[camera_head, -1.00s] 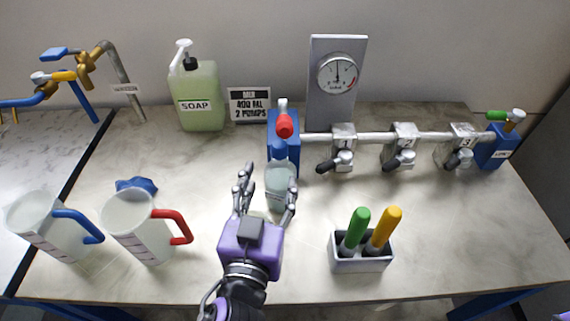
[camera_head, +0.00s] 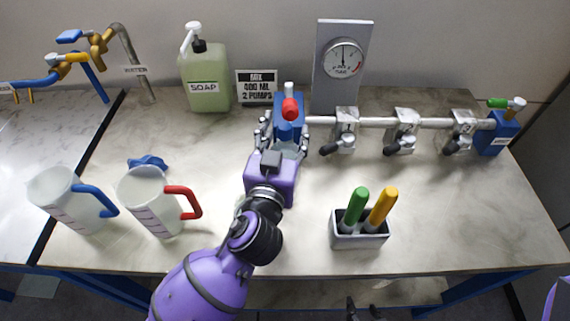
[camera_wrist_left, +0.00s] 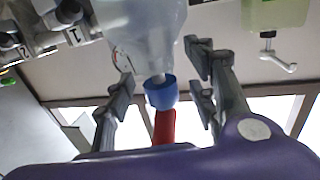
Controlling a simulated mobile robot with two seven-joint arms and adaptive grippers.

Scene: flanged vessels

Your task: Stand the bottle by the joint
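The bottle is pale and translucent with a blue cap. In the left wrist view the bottle (camera_wrist_left: 145,30) shows upside down, its cap (camera_wrist_left: 161,93) between my fingers, with space on both sides of the cap. Whether the fingers press on the bottle's shoulder cannot be told. In the head view my left gripper (camera_head: 283,138) reaches to the blue joint block (camera_head: 290,130) with the red handle (camera_head: 290,108) and hides most of the bottle. My right gripper (camera_head: 364,308) is at the bottom edge, its fingers apart and empty.
A pipe with several numbered valves (camera_head: 403,143) runs right from the block, with a gauge panel (camera_head: 340,70) behind. A holder (camera_head: 345,241) with green and yellow handles stands in front. Two jugs (camera_head: 150,207) (camera_head: 68,205) stand left, the soap bottle (camera_head: 207,75) behind.

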